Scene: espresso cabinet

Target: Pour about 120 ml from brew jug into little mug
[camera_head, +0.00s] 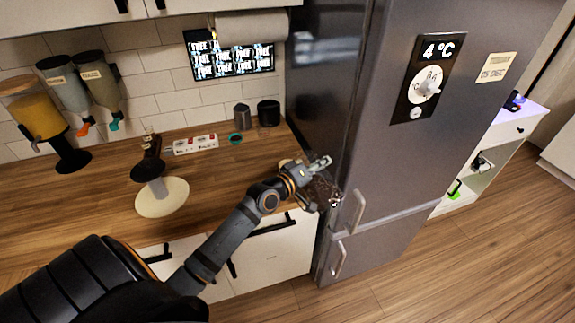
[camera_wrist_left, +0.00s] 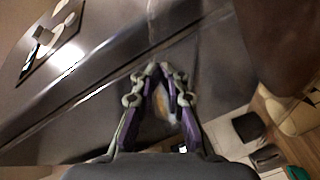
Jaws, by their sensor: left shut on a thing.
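My left gripper (camera_head: 326,166) is in front of the fridge's left edge, above the front of the counter. It is shut on a dark brown, speckled thing (camera_head: 322,191), partly hidden by the gripper; I cannot tell for sure that it is the brew jug. In the left wrist view the fingers (camera_wrist_left: 163,72) come close together at the tips, with a blurred pale and orange patch between them. I cannot pick out the little mug for sure. A pale round rim (camera_head: 284,163) shows partly behind my left wrist. My right gripper is not in view.
The grey fridge (camera_head: 400,170) stands close on the right, with handles (camera_head: 358,211) on its front. The counter's middle is mostly clear.

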